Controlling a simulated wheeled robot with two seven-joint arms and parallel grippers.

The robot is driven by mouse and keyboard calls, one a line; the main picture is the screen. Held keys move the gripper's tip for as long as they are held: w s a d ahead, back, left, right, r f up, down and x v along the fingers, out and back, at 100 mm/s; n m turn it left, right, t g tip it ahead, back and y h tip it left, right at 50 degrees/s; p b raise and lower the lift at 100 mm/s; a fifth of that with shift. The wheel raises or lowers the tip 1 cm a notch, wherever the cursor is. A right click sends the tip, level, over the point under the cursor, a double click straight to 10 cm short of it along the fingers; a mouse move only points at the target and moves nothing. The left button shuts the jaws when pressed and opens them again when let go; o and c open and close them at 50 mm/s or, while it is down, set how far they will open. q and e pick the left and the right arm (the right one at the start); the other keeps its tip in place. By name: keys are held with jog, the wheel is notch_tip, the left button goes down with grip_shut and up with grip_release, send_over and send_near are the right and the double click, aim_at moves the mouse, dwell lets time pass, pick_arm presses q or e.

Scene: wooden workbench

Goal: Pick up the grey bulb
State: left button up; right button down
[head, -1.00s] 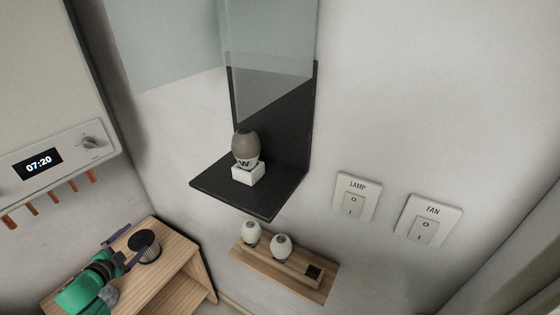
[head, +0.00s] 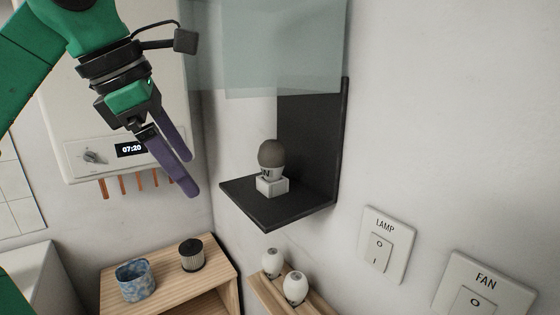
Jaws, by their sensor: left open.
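The grey bulb (head: 271,155) has a brownish-grey globe and a pale collar with a dark letter on it. It stands upright on a small white block (head: 272,187) on a black wall shelf (head: 307,212). My left gripper (head: 190,190) hangs from the upper left with its two purple fingers pointing down. It is open and empty, left of the bulb and apart from it. My right gripper does not show.
A translucent panel (head: 270,50) hangs above the shelf. Two white bulbs (head: 273,263) (head: 295,288) stand on a wooden rack below. A wooden cabinet (head: 222,268) carries a blue patterned cup (head: 136,281) and a black-lidded jar (head: 192,254). Lamp (head: 383,244) and fan (head: 483,285) switches are at right.

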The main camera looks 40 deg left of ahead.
aim_at(266, 144)
pick_arm(q)
jog(key=w+p, duration=0.2)
jog(key=w, duration=0.2)
jog(key=w+d+p, duration=0.1)
jog(key=w+p, duration=0.2)
jog(key=w, duration=0.2)
jog(key=w+r+p, duration=0.1)
jog(key=w+p, duration=0.1)
jog(key=w, duration=0.2)
jog(key=shift+w+d, duration=0.3)
jog(key=shift+w, duration=0.05)
jog(key=shift+w+a+f+p, duration=0.15)
jog(key=shift+w+p, duration=0.1)
jog(key=shift+w, duration=0.3)
jog(key=shift+w+a+f+p, duration=0.15)
jog(key=shift+w+p, duration=0.1)
jog(key=shift+w, duration=0.25)
jog(key=x, duration=0.1)
jog(key=p+x, duration=0.1)
jog(key=x, duration=0.3)
jog(key=shift+d, duration=0.3)
jog(key=shift+w+a+f, duration=0.1)
jog(key=shift+w+f, duration=0.05)
jog(key=c, duration=1.3)
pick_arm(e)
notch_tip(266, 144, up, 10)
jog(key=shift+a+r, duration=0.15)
